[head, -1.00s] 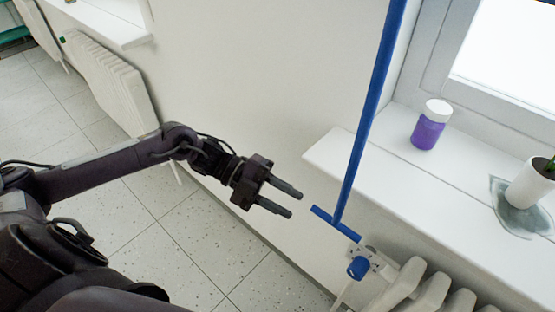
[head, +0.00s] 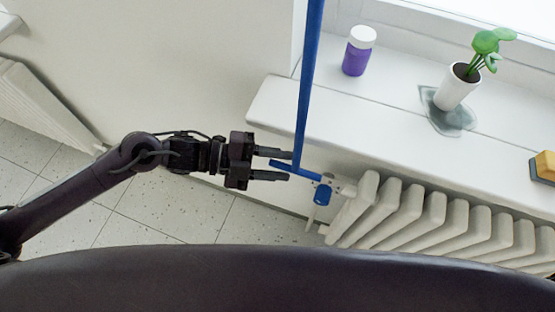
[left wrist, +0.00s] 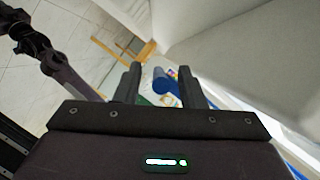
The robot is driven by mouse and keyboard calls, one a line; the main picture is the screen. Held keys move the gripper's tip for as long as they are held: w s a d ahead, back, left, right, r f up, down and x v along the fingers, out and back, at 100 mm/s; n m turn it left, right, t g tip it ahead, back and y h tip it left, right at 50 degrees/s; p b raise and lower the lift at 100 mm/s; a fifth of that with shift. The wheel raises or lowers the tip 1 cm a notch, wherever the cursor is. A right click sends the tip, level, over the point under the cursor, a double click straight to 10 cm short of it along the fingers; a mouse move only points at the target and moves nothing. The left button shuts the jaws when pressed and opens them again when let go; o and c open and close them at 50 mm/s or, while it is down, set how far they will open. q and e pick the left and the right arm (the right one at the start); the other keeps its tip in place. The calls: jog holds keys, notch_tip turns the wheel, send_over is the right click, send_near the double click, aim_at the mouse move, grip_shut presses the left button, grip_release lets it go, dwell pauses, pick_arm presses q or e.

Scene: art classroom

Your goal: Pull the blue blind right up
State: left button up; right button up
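A long blue pull (head: 307,80) hangs down in front of the window sill in the head view, with a short blue crossbar (head: 310,173) at its lower end. The blind above it is out of view. My left gripper (head: 289,166) is open at the crossbar's left end, its fingertips on either side of the bar in the picture. In the left wrist view, a blue rounded end (left wrist: 161,82) shows between the open fingers, with gaps; I see no firm grip. My right gripper is not in view.
A white sill (head: 380,125) holds a purple jar (head: 355,60), a potted plant (head: 455,88) on a grey-green patch and a yellow-and-blue block (head: 545,167). A white radiator (head: 430,215) with a blue valve knob (head: 322,194) stands below. Tiled floor lies left.

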pick_arm(q)
jog(key=shift+c, duration=0.2)
grip_shut()
